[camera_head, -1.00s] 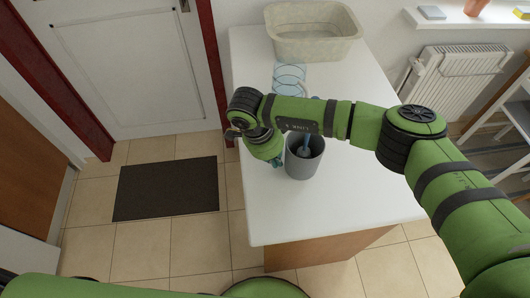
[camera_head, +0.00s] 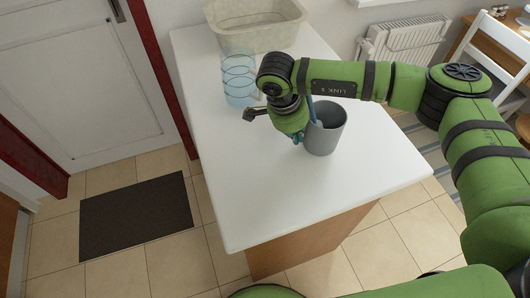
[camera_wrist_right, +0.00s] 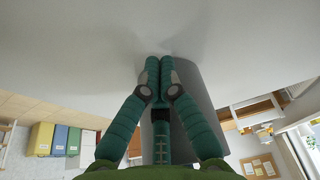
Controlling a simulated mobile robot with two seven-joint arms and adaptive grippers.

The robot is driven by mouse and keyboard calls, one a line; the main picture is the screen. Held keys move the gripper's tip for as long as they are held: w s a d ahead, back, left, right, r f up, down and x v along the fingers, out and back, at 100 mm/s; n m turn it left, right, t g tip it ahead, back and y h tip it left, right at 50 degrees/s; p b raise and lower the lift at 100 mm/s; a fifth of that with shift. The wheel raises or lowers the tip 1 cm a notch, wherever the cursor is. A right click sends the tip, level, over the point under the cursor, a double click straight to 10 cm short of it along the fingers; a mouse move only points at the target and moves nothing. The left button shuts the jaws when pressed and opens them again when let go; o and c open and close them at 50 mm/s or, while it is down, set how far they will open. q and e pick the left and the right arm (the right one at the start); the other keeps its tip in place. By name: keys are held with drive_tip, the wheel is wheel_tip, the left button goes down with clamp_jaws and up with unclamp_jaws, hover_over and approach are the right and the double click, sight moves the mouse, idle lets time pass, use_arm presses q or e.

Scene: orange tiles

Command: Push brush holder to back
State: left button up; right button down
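My right gripper (camera_head: 298,138) is low over the table at the holder's left side. In the right wrist view the teal fingers (camera_wrist_right: 160,64) are shut, with their tips together and nothing seen between them. The grey wall of the holder (camera_wrist_right: 205,110) shows close behind and right of them. I cannot tell whether they touch it. My left gripper is out of view.
The white table (camera_head: 250,190) is bare in front of the holder. A beige basket (camera_head: 262,40) sits at the back. A dark mat (camera_head: 135,215) lies on the tiled floor.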

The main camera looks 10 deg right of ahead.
sight(330, 125)
drive_tip(key=d+b, duration=0.1)
drive_tip(key=d, duration=0.1)
drive_tip(key=w+d+b, duration=0.1)
drive_tip(key=d, duration=0.2)
drive_tip(key=w+d+b, duration=0.1)
drive_tip(key=d, duration=0.2)
drive_tip(key=shift+d+f, duration=0.15)
drive_tip(key=shift+d, duration=0.1)
drive_tip(key=shift+w+d, duration=0.2)
drive_tip(key=shift+d, duration=0.25)
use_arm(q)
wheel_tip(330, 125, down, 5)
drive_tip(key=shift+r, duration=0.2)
use_arm(e)
drive_tip(key=shift+a+r, duration=0.1)
drive_tip(key=shift+r, duration=0.1)
